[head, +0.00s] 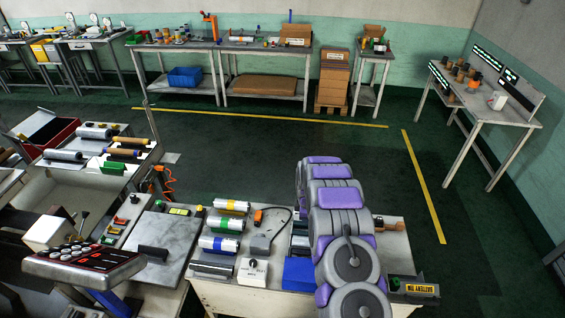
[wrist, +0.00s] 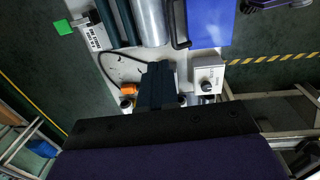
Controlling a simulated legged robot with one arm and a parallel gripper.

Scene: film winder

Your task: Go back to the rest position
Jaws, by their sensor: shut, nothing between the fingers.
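My gripper (wrist: 158,68) shows in the wrist view as two dark fingers close together, shut and empty. It is over the workbench, beside a white knob box (wrist: 208,76). In the head view my purple and grey arm (head: 340,222) is folded over the right part of the front workbench (head: 225,290). My gripper is hidden there.
Open green floor (head: 250,150) lies beyond.

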